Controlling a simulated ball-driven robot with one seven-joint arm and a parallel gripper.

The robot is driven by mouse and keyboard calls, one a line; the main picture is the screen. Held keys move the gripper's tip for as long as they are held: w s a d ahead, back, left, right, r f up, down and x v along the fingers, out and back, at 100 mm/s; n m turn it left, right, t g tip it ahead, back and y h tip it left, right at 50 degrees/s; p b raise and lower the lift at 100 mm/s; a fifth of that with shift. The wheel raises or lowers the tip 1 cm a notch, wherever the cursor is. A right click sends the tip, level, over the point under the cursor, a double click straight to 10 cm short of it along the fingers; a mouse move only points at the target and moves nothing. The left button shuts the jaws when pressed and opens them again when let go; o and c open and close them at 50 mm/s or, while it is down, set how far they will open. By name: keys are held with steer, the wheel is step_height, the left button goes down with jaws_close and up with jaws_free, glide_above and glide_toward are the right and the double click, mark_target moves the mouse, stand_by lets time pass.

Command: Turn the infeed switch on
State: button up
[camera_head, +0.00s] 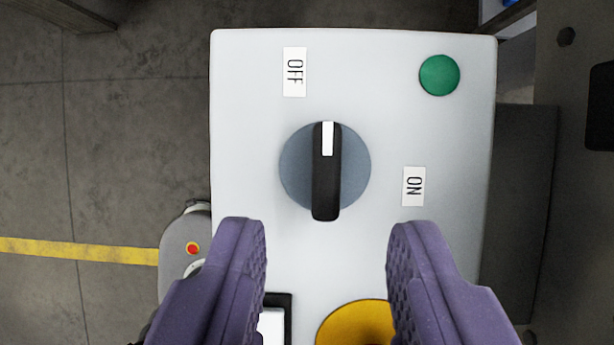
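The infeed switch (326,195) is a black rotary handle on a round blue-grey dial (293,168). Its white marker (327,139) points to the top of the picture, nearest the OFF label (294,72). The ON label (413,186) is to the right of the dial. My gripper (326,228) is open, with one purple finger at the lower left and one at the lower right of the switch. Nothing is between the fingers, and neither appears to touch the handle.
The switch is on a light grey panel (240,130). A green round button (439,75) is at its upper right. A yellow round part (357,326) and a black-framed white part (272,324) are low between my fingers. A dark floor with a yellow line (75,250) lies left.

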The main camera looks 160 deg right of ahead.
mark_target(326, 175)
steer(key=b+x, duration=0.1)
steer(key=x, duration=0.4)
steer(key=shift+w+a+f, duration=0.1)
steer(key=shift+w+f, duration=0.05)
steer(key=shift+f, duration=0.2)
steer(key=shift+c, duration=0.4)
jaws_close()
